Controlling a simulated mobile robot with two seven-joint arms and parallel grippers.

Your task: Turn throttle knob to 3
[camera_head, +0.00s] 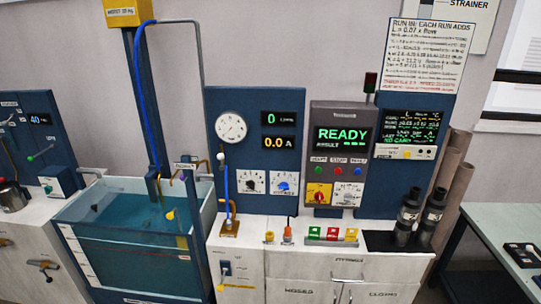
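Two knobs with scales sit side by side low on the blue panel (216,100): a dark knob (251,184) on the left and a blue knob (284,186) on the right. A red knob on a yellow plate (319,194) is on the grey console to the right. The labels and scale numbers are too small to read, so I cannot tell which is the throttle knob or where it points. Neither of my grippers is in view.
A round gauge (231,127) and displays reading 0 and 0.0 A are above the knobs. The console screen (343,135) reads READY. A water tank (75,212) stands at left. Two dark cylinders (408,213) stand at right. Small colored items line the counter's front.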

